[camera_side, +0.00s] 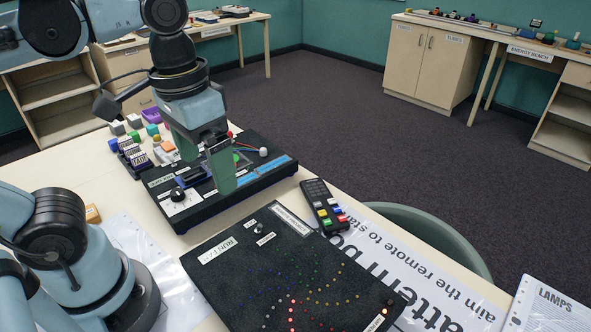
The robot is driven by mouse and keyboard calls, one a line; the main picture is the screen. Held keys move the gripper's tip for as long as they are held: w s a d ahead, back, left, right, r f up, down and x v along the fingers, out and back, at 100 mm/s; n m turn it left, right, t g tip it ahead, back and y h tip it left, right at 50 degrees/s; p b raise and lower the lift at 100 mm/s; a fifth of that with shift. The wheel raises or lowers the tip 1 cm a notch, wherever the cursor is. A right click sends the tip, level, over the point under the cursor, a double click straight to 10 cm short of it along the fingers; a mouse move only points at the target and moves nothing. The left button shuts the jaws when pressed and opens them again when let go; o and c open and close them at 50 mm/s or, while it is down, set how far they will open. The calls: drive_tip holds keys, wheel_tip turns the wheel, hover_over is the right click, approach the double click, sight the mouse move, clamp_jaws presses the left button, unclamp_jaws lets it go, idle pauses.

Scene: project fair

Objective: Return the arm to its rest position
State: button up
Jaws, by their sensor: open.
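My gripper (205,160) has two greenish fingers pointing down over a black control panel (268,178) on the table. The fingers are apart with nothing seen between them. They cover part of the panel; whether they touch it I cannot tell. My arm reaches in from the upper left, and its base stands at the lower left.
A black board with lit red lamps (240,290) lies in front of the panel. A remote with coloured buttons (325,205) lies to its right. Small coloured blocks (150,115) crowd the table behind.

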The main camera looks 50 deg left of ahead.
drive_tip(key=w+a+f+t, duration=0.4)
drive_tip(key=w+f+t, duration=0.2)
drive_tip(key=w+f, duration=0.1)
drive_tip(key=shift+w+a, duration=0.2)
drive_tip(key=shift+w, duration=0.6)
drive_tip(key=shift+r, duration=0.1)
clamp_jaws()
idle(0.7)
drive_tip(key=w+d+f+n+t+h, duration=0.1)
drive_tip(key=w+d+n, duration=0.25)
drive_tip(key=w, duration=0.45)
drive_tip(key=w+d+f+n+t+h, duration=0.1)
drive_tip(key=w+d+n+h, duration=0.1)
drive_tip(key=w+d, duration=0.4)
drive_tip(key=shift+w+a+f, duration=0.2)
drive_tip(key=shift+f, duration=1.15)
drive_tip(key=shift+w+a+f, duration=0.15)
drive_tip(key=shift+a+f, duration=0.05)
drive_tip(key=shift+f, duration=1.15)
drive_tip(key=shift+w+a+f, duration=0.2)
drive_tip(key=shift+f, duration=1.15)
